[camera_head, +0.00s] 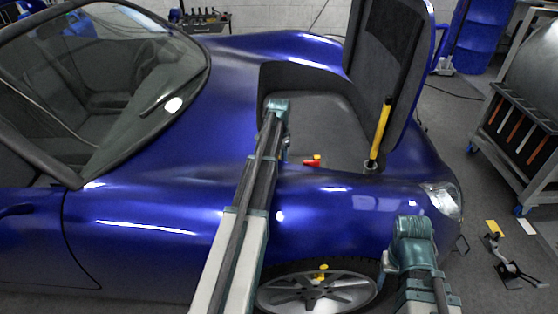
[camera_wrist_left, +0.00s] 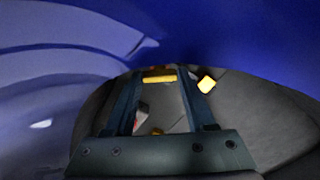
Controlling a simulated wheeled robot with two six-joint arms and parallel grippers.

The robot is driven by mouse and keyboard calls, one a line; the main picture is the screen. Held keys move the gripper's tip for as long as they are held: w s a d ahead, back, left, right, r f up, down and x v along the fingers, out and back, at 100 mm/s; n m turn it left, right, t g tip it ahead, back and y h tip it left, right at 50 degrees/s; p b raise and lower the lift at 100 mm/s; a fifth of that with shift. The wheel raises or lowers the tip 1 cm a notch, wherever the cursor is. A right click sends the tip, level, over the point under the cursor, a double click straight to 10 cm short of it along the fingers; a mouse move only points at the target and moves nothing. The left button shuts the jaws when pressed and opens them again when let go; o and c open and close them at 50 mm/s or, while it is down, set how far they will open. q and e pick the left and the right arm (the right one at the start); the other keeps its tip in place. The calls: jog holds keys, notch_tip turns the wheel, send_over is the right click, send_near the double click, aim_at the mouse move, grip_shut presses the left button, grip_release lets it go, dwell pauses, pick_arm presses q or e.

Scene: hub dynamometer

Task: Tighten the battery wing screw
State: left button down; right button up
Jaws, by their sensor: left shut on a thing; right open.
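My left arm reaches from the bottom of the head view over the blue car's fender into its open front compartment (camera_head: 325,118). My left gripper (camera_wrist_left: 160,80) is shut on a small yellow bar (camera_wrist_left: 152,79), which looks like the wing screw; in the head view the arm's wrist mostly hides the fingers. A red piece with a yellow end (camera_head: 312,161) lies in the compartment just right of the wrist. The battery itself cannot be made out. My right gripper (camera_head: 385,265) is open, outside the car near the front wheel, seen small and partly hidden.
The raised hood (camera_head: 390,50) and a yellow strut (camera_head: 380,132) stand right of the left wrist. A yellow square piece (camera_wrist_left: 207,84) shows beside the left fingers. A tool cart (camera_head: 515,130) stands at the right. Loose parts (camera_head: 510,268) lie on the floor there.

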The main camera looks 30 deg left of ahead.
pick_arm(q)
jog(key=m, duration=0.3)
jog(key=shift+m, duration=2.2)
jog(key=shift+c, duration=1.2)
grip_release()
jog(key=shift+r, duration=0.1)
notch_tip(320, 180, up, 14)
jog(key=p, duration=1.3)
jog(key=shift+f+p, duration=0.2)
jog(key=shift+p, duration=0.2)
